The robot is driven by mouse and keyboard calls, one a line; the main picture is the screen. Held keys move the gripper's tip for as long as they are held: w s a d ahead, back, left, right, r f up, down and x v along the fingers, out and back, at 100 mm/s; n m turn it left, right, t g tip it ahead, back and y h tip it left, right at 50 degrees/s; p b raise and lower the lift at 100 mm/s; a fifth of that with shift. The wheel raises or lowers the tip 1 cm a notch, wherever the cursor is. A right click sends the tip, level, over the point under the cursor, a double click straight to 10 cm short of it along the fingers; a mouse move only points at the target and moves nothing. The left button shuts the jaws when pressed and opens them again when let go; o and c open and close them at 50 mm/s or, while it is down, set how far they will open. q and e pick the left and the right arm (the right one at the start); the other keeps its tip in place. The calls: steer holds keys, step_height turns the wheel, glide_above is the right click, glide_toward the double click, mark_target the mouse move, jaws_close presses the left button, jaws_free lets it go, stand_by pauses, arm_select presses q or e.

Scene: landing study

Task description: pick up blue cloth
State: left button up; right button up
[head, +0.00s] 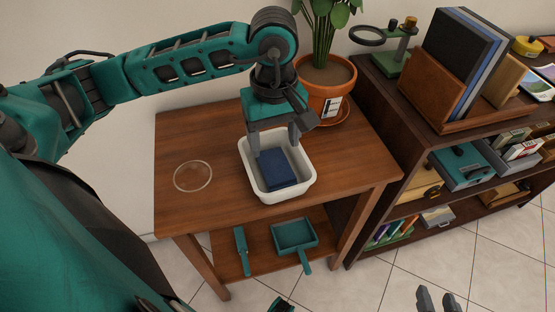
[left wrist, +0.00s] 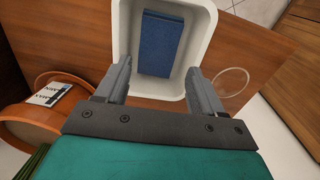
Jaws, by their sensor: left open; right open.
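The blue cloth (head: 278,171) lies folded flat inside a white bin (head: 297,191) on the wooden table. My left gripper (head: 275,143) is over the bin's back part, open, with its fingers pointing down. In the left wrist view the cloth (left wrist: 161,44) shows beyond the fingertips, and the open left gripper (left wrist: 157,82) has nothing between its fingers. I cannot tell how far the fingertips are above the bin floor. My right gripper (head: 438,300) is at the bottom right edge of the head view, open and empty, away from the table.
The table (head: 212,136) also bears a round glass dish (head: 193,176) on the left and a potted plant (head: 325,85) at the back. A dustpan (head: 295,235) and brush (head: 242,251) lie on its lower shelf. A bookcase (head: 395,125) stands on the right.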

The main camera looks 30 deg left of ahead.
mark_target(276, 166)
arm_select(q)
step_height(276, 166, down, 7)
steer(key=shift+w+f+b, duration=0.15)
steer(key=shift+f+b, duration=0.05)
steer(key=shift+b, duration=0.3)
steer(key=shift+c, duration=0.3)
steer(key=c, duration=0.6)
